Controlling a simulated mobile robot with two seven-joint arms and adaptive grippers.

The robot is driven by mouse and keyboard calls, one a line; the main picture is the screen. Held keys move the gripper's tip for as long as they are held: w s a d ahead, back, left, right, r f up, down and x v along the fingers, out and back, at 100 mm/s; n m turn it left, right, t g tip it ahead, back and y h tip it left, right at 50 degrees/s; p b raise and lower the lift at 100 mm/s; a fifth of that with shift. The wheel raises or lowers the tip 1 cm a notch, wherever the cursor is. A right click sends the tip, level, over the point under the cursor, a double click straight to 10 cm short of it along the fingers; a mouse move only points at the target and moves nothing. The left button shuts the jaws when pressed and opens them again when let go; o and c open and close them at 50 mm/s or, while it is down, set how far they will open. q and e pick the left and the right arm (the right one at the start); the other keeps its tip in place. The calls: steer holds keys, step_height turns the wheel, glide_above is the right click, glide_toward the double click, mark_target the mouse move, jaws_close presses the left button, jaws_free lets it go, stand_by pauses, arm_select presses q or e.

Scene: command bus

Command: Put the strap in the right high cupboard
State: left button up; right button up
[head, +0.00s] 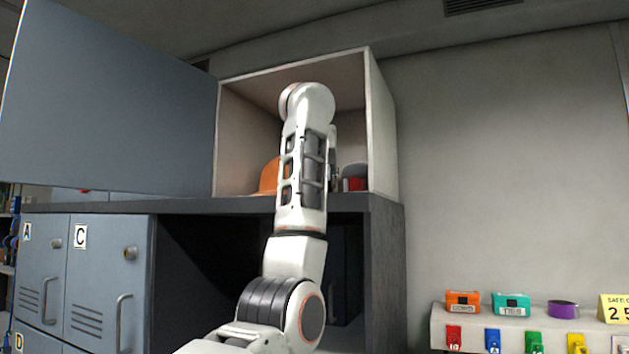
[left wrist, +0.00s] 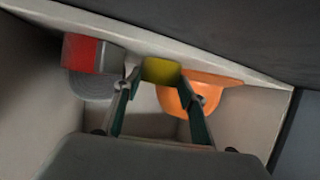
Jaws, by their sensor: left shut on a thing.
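The open high cupboard (head: 382,125) stands on top of the dark cabinet, its door swung out to the left. My left arm reaches up into its opening. In the head view the arm hides most of my left gripper and what it holds. In the left wrist view my left gripper (left wrist: 160,84) is shut on a yellow strap (left wrist: 160,69), held between the fingertips inside the cupboard. An orange helmet (left wrist: 212,93) is close beside the right finger. A red box (left wrist: 84,53) and a round grey thing (left wrist: 92,86) are to the left. My right gripper is not in view.
The grey-blue door (head: 105,105) fills the upper left. Lockers (head: 98,275) and a dark open compartment (head: 195,275) are below. At right, a ledge (head: 438,322) bears an orange box (head: 463,301), a teal box (head: 511,303) and a purple roll (head: 563,309).

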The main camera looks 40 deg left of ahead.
arm_select(q)
steer(key=shift+w+d, duration=0.15)
steer(key=shift+d, duration=0.1)
steer(key=shift+f, duration=0.15)
steer(key=o, duration=1)
steer(key=shift+a, duration=0.15)
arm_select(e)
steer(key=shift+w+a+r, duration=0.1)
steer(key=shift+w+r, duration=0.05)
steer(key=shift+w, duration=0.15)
